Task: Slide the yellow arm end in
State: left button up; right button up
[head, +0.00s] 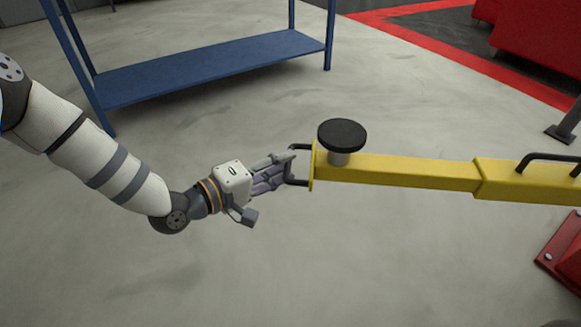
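The yellow arm (405,171) is a square beam in the head view, with a narrower inner section at left running into a wider outer section (530,182) at right. A round black pad (342,133) stands on the inner section near its left end. That end has a flat yellow plate (312,167) with a black U-shaped handle (299,182). My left gripper (287,168) is at this handle, its fingertips overlapping the bar. I cannot tell whether the fingers are closed on it. My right gripper is not in view.
A blue metal shelf or bench frame (210,67) stands behind at upper left. A black handle (548,158) sits on the outer section. A red base part (563,252) is at the right edge. The grey floor around the arm end is clear.

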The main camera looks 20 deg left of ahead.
aim_at(349, 168)
pick_arm(q)
jog(key=shift+x, duration=1.05)
grip_shut()
jog(key=shift+d, duration=0.1)
jog(key=w+d, duration=0.1)
jog(key=d, duration=0.6)
jog(key=w+d, duration=0.1)
jog(key=d, duration=0.3)
jog(key=shift+w+d+b, duration=0.3)
jog(key=shift+w+b, duration=0.05)
